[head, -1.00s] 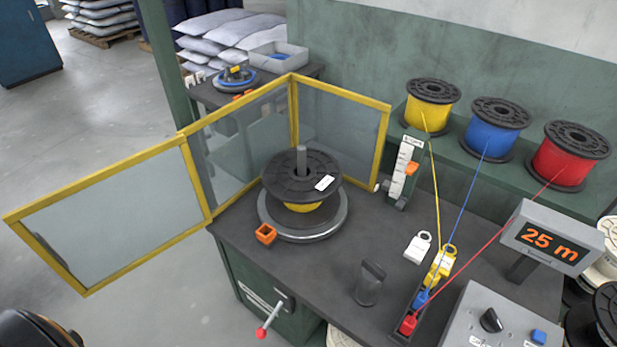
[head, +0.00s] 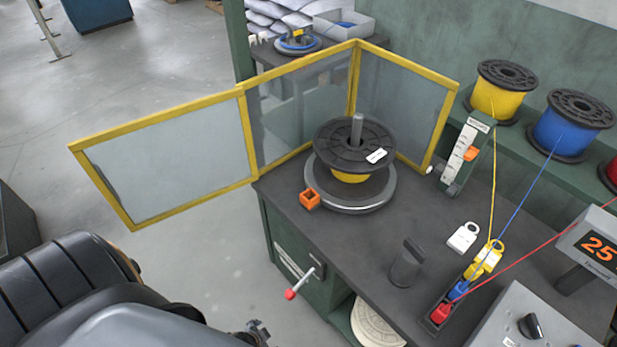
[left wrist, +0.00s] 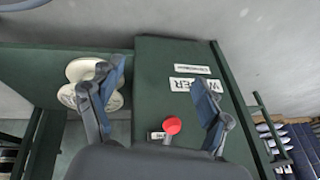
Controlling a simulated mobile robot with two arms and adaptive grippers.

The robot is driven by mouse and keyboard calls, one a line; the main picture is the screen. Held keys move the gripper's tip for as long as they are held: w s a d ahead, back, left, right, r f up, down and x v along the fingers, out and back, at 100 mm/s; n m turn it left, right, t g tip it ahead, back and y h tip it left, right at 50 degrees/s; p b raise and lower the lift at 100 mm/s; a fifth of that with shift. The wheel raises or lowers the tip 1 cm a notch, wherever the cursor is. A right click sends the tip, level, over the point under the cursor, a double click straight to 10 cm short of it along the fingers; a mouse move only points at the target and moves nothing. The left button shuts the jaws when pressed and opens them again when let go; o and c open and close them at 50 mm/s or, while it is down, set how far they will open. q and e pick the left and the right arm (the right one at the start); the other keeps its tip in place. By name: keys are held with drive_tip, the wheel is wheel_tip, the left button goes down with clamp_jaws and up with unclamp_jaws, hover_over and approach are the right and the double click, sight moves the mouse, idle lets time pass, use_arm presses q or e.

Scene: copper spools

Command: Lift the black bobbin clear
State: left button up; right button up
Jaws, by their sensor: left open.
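The black bobbin (head: 341,148) has yellow wire on its core and a white label on its top flange. It sits on the grey spindle (head: 357,128) above a round turntable (head: 378,201) on the bench. My left arm comes in at the lower left of the head view; only a small dark part of its gripper end (head: 257,333) shows at the bottom edge, well apart from the bobbin. In the left wrist view my left gripper (left wrist: 158,78) is open and empty, facing the green cabinet front. The bobbin is out of that view. My right gripper is not in view.
A yellow-framed guard (head: 245,130) stands behind and left of the bobbin, one panel swung out left. An orange square piece (head: 310,199) lies beside the turntable. A red-knobbed crank (head: 290,294) juts from the cabinet; the knob shows in the left wrist view (left wrist: 172,125).

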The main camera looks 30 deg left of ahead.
use_arm(q)
drive_tip(key=w+a+r+m+t+b, duration=0.25)
drive_tip(key=w+r, duration=0.45)
drive_tip(key=w, duration=0.5)
drive_tip(key=m+t+h+b, duration=0.3)
drive_tip(key=m+t+h, duration=0.3)
drive_tip(key=m+t, duration=0.6)
approach(324, 163)
drive_tip(key=w+r+m+g, duration=0.2)
drive_tip(key=b+x, duration=0.1)
drive_tip(key=x, duration=0.8)
drive_tip(key=shift+w+d+b, duration=0.15)
drive_tip(key=shift+d+b, duration=0.05)
drive_tip(key=shift+b, duration=0.1)
clamp_jaws()
